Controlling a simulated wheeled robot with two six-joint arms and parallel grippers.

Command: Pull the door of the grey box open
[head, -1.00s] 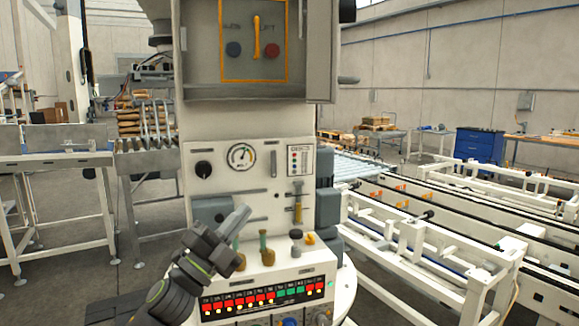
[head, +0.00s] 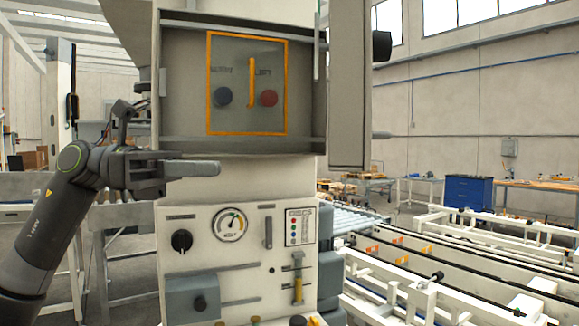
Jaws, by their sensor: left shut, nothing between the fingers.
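A grey box (head: 180,90) is mounted high on the pale column. A tall panel like a door (head: 348,90) stands swung out at its right side, and the box's front is open. Inside, an orange-framed clear cover (head: 208,85) with an upright orange handle (head: 251,83) sits over a blue and a red button. My left gripper (head: 216,168) is shut and empty, pointing right just below the box's lower edge, apart from the handle. A smaller grey box (head: 182,299) with a dark knob (head: 200,303) is lower on the front panel. My right gripper is out of view.
The front panel (head: 285,265) below carries a round gauge (head: 230,225), a black dial (head: 181,241) and small levers. Roller conveyors (head: 365,222) and white frames lie to the right. A blue cabinet (head: 468,192) stands farther back.

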